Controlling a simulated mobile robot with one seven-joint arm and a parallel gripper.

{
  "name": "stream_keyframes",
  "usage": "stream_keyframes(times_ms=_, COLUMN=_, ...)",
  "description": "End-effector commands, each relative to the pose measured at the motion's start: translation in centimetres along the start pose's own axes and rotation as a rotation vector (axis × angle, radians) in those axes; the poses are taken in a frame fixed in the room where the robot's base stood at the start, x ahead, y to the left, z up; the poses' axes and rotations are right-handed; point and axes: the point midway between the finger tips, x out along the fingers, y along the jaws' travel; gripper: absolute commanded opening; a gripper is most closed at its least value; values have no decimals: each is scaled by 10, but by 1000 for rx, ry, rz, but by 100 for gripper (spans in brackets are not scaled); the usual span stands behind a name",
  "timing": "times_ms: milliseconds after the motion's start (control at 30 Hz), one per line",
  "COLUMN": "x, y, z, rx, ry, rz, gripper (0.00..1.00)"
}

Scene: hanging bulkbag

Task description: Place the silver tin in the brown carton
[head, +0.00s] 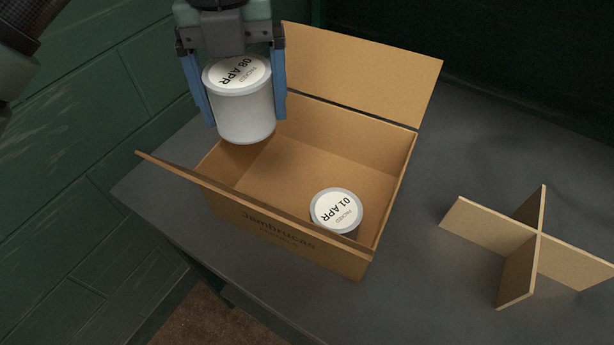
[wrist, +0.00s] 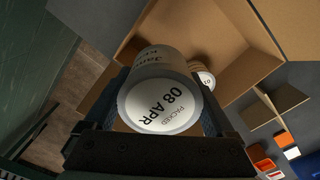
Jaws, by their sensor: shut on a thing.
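My gripper (head: 236,95) is shut on a silver tin (head: 246,119) whose lid reads "08 APR". In the head view the tin is upright, above the left back part of the open brown carton (head: 300,245). The held tin fills the middle of the wrist view (wrist: 160,105), between the fingers. A second tin (head: 336,211), with a lid reading "01 APR", stands inside the carton at its front right corner. It also shows small in the wrist view (wrist: 206,79). The rest of the carton floor that I can see is bare.
The carton's flaps stand open at the back (head: 360,75) and front left (head: 240,205). A cardboard cross divider (head: 538,235) stands on the dark grey table (head: 420,290) to the right. Red, orange and white items (wrist: 286,140) lie at right in the wrist view. A green wall is at left.

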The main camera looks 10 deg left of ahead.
Motion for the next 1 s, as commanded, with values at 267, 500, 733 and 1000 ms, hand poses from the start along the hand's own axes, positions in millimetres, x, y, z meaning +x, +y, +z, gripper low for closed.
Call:
stream_keyframes(times_ms=267, x=64, y=1, z=-1, rx=-1, ry=2, rz=2, gripper=20)
stream_keyframes(times_ms=500, x=121, y=0, z=0, rx=-1, ry=1, rz=0, gripper=20)
stream_keyframes(times_ms=733, x=141, y=0, z=0, rx=-1, ry=-1, rz=-1, gripper=20)
stream_keyframes(times_ms=1000, x=175, y=0, z=0, rx=-1, ry=0, rz=1, gripper=20)
